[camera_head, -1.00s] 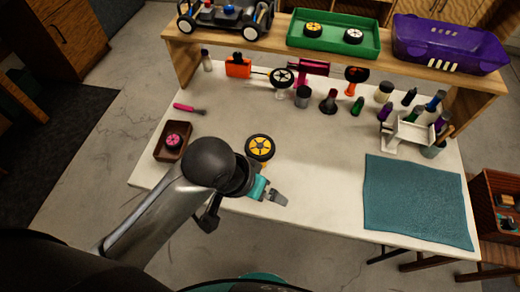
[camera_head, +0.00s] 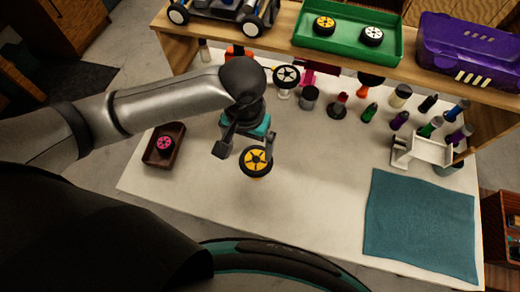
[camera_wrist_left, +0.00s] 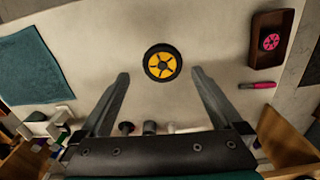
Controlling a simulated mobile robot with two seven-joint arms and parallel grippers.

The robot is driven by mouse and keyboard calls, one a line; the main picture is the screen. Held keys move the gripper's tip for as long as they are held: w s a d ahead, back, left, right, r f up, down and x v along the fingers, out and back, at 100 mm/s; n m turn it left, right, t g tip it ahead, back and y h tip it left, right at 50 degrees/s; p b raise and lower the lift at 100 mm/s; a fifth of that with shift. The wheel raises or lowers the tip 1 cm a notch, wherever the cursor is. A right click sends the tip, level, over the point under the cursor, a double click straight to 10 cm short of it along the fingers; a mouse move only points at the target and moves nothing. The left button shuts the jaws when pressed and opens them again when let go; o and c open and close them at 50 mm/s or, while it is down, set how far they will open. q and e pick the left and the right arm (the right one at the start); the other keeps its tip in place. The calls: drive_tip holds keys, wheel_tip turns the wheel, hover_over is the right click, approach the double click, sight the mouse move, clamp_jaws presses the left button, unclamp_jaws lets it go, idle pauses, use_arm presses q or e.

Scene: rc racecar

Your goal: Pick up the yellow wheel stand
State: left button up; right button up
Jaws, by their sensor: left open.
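The yellow wheel stand shows as a black-tyred wheel with a yellow hub (camera_head: 256,161) near the middle of the white table. In the left wrist view the yellow wheel (camera_wrist_left: 162,63) sits centred just beyond the fingertips; what holds it up is mostly hidden. My left gripper (camera_head: 246,149) is open and empty, above and behind the wheel in the head view, with one finger on each side. In the left wrist view the gripper (camera_wrist_left: 160,73) has clear gaps between each finger and the tyre. My right gripper is not in view.
A brown tray with a pink wheel (camera_head: 165,145) stands at left. A white-hubbed wheel stand (camera_head: 286,77) and several bottles (camera_head: 370,112) line the back, below a shelf with a green tray (camera_head: 348,45). A teal cloth (camera_head: 420,225) covers the right front. The table front is clear.

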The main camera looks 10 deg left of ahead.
use_arm(q)
drive_tip(key=b, duration=0.2)
hover_over(250, 174)
wheel_tip(250, 174, down, 9)
drive_tip(key=shift+s+d+f, duration=0.1)
drive_tip(key=shift+f+b, duration=0.45)
drive_tip(key=shift+f, duration=2.5)
drive_tip(key=shift+r, duration=0.1)
clamp_jaws()
